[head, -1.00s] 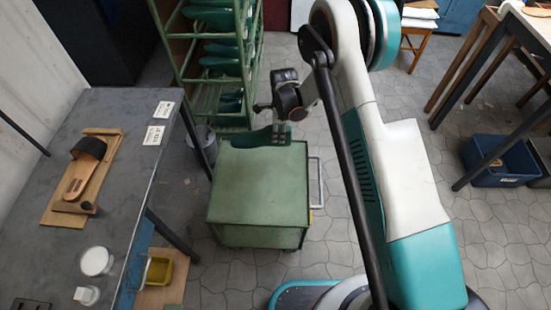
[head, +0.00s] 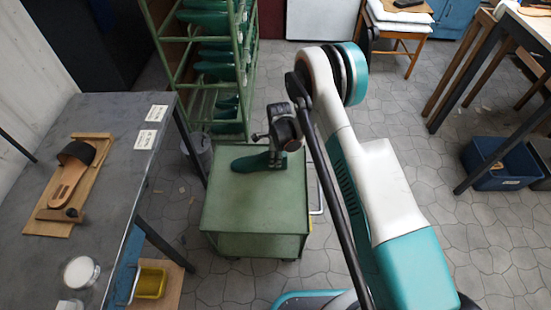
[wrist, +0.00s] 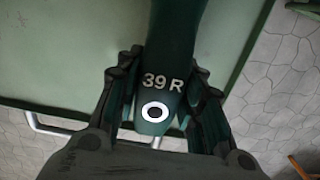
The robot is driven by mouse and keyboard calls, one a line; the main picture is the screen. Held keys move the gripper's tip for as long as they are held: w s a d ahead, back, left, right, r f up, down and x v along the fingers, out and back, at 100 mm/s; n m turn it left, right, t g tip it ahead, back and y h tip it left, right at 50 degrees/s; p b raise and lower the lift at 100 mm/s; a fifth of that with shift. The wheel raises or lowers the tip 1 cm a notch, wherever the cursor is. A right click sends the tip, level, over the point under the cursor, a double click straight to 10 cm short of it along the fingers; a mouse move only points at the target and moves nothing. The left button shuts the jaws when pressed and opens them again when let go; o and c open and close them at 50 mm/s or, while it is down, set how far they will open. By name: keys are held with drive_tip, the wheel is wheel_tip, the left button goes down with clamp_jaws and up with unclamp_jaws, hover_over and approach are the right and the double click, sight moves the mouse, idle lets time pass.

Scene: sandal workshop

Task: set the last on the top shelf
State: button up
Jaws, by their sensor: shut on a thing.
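The last is a dark green foot form (head: 250,163), marked "39 R" near a white ring in the wrist view (wrist: 172,40). My gripper (head: 277,160) is shut on it, with one finger on each side of the marked end (wrist: 162,78). The last lies roughly level over the green trolley's top shelf (head: 250,210), near its far edge. I cannot tell whether it touches the shelf or hangs just above. The trolley's front part is bare. Its lower shelf (head: 255,245) is mostly hidden.
A green rack (head: 163,40) with several green lasts stands behind the trolley. A grey table (head: 120,190) with a sandal on a board (head: 72,180) is at left. A grey bin (head: 199,150) stands between. A blue crate (head: 500,165) is on the floor at right.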

drive_tip(key=o, duration=1.1)
drive_tip(key=shift+c, duration=0.2)
drive_tip(key=shift+r, duration=0.1)
drive_tip(key=r+p, duration=0.1)
drive_tip(key=r, duration=0.3)
drive_tip(key=r+p, duration=0.1)
drive_tip(key=r, duration=0.3)
drive_tip(key=r+p, duration=0.2)
drive_tip(key=r, duration=0.2)
drive_tip(key=shift+d+r, duration=0.1)
drive_tip(key=shift+d, duration=0.25)
